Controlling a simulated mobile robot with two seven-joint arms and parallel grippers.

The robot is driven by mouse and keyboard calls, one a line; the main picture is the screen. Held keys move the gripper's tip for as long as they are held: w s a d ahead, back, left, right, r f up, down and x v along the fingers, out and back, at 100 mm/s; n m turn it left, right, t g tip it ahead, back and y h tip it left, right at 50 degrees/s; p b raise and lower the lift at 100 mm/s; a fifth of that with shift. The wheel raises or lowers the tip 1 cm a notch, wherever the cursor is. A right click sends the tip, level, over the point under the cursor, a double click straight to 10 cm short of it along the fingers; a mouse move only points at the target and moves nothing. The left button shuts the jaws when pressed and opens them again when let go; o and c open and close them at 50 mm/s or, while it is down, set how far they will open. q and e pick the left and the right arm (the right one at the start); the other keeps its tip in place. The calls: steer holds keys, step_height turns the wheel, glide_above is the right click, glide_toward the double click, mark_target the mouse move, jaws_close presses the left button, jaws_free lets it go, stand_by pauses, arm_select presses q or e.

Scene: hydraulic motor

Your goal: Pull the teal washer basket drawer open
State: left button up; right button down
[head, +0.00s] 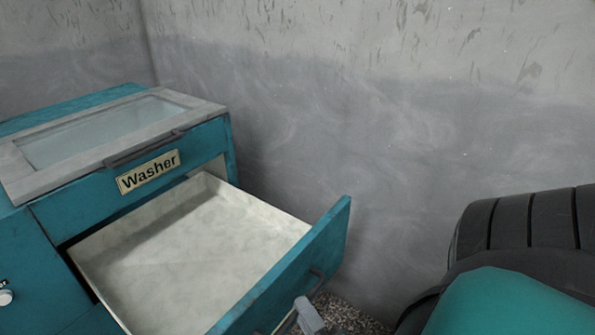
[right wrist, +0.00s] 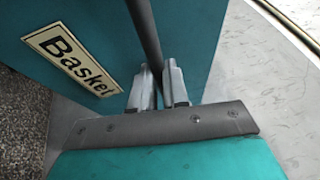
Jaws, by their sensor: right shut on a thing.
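The teal washer basket drawer (head: 335,232) is pulled well out of the teal washer (head: 110,205), showing its empty pale interior. Its front carries a dark bar handle (head: 318,281). My right gripper (head: 308,316) is at the handle, low in the head view and partly cut off by the bottom edge. In the right wrist view, its two grey fingers (right wrist: 158,82) are shut on the dark handle (right wrist: 145,32), beside the "Basket" label (right wrist: 72,58) on the drawer front. My left gripper is not in view.
The washer's top has a grey-framed glass lid (head: 110,132) and a "Washer" label (head: 148,172). A grey wall (head: 380,140) stands behind. Speckled floor (head: 350,316) shows in front of the drawer. A small white knob (head: 6,297) sits at the far left.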

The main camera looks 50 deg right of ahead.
steer(key=c, duration=1.1)
jaws_free()
steer(key=v, duration=0.7)
steer(key=shift+s+a, duration=0.15)
steer(key=shift+s, duration=0.1)
